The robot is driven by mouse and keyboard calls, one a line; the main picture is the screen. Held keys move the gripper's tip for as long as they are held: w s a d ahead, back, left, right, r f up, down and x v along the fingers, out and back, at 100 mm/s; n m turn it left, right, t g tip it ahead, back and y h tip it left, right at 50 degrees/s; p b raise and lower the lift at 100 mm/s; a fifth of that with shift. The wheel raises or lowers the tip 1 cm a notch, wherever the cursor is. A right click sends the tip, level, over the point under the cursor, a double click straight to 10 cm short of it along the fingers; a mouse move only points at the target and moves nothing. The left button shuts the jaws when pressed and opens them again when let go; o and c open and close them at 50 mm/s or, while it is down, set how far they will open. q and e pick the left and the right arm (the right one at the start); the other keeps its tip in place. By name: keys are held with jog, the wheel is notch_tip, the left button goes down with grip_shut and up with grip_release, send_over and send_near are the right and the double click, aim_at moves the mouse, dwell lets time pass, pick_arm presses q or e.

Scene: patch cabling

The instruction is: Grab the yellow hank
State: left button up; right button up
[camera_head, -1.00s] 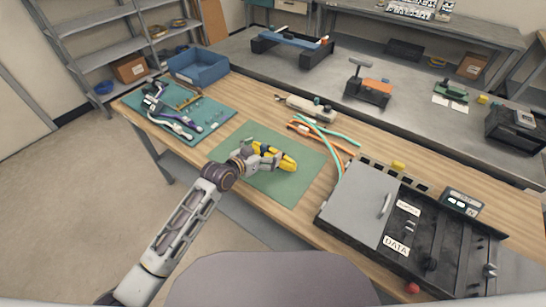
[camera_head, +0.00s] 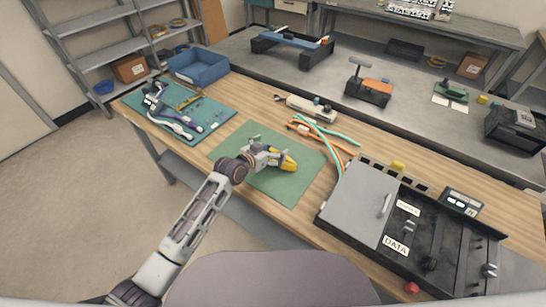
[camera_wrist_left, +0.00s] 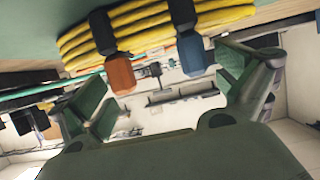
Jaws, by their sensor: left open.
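The yellow hank (camera_head: 287,163) lies on the green mat (camera_head: 290,188) on the wooden bench. In the left wrist view the hank (camera_wrist_left: 150,28) is a bundle of yellow cable loops with dark bands, an orange connector (camera_wrist_left: 120,74) and a blue connector (camera_wrist_left: 191,50) at its near side. My left gripper (camera_head: 277,159) is at the hank and partly covers it in the head view. In the left wrist view its two green-padded fingers (camera_wrist_left: 165,90) are spread wide, with the hank ahead of them. My right gripper is not in view.
Teal and orange cables (camera_head: 318,130) lie behind the mat. A grey panel box with a door (camera_head: 360,203) stands to the right. A blue-green mat with cables (camera_head: 205,113) and a blue bin (camera_head: 198,67) are at the left.

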pick_arm(q)
jog(key=c, duration=1.6)
jog(key=shift+r, duration=0.1)
jog(key=shift+c, duration=0.2)
notch_tip(320, 180, up, 10)
